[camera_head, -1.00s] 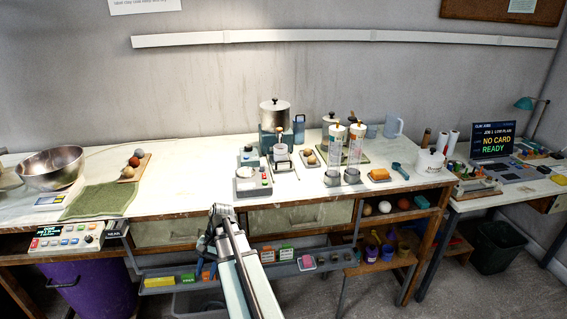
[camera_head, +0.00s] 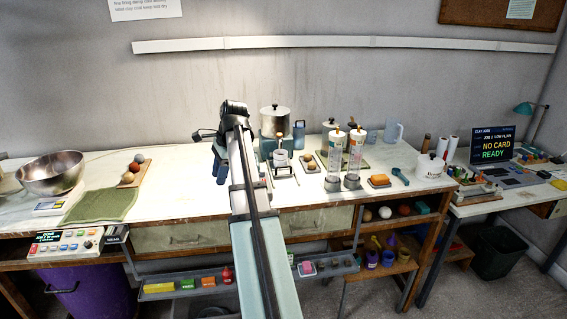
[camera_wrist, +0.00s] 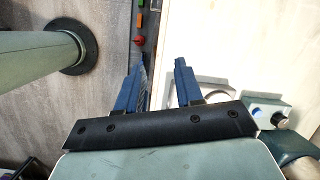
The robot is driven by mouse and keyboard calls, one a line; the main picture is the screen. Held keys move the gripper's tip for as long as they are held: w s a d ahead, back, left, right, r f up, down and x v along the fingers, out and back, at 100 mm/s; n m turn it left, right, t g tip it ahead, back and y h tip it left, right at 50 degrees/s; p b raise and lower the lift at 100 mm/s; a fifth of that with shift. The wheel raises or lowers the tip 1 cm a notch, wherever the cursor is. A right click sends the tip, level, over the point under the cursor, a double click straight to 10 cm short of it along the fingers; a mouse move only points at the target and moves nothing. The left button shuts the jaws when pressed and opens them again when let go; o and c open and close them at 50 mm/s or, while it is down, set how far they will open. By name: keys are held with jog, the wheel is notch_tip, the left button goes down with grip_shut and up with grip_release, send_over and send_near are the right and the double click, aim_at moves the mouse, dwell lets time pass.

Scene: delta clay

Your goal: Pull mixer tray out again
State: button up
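The mixer (camera_head: 275,122), a steel pot with a lid on a blue-grey base, stands at the back middle of the bench in the head view. A pale tray-like plate (camera_head: 285,172) with a small clear cup sits in front of it; I cannot tell for sure that it is the mixer tray. My gripper (camera_head: 221,170) hangs left of these, over the bench. In the wrist view my gripper (camera_wrist: 162,80) has its two blue fingers apart with nothing between them. My arm hides part of the bench.
Two clear cylinders (camera_head: 345,162) stand right of the plate, with an orange sponge (camera_head: 379,181) beside them. A green cloth (camera_head: 103,202) and steel bowl (camera_head: 52,172) lie left. A shelf of small items (camera_head: 190,284) runs below the bench front.

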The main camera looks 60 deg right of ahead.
jog(key=s+d+r+m+h, duration=0.1)
jog(key=d+r+m, duration=0.25)
jog(key=r, duration=0.55)
jog(key=g+h, duration=0.1)
jog(key=h, duration=0.2)
send_over(284, 175)
jog(key=a+x, duration=0.1)
jog(key=x, duration=0.4)
jog(key=s+x, duration=0.1)
jog(key=x, duration=0.5)
jog(key=s+a+x, duration=0.1)
jog(key=x, duration=0.5)
jog(key=shift+s+a+f, duration=0.15)
jog(key=shift+a+f, duration=0.25)
jog(key=shift+c, duration=0.4)
grip_shut()
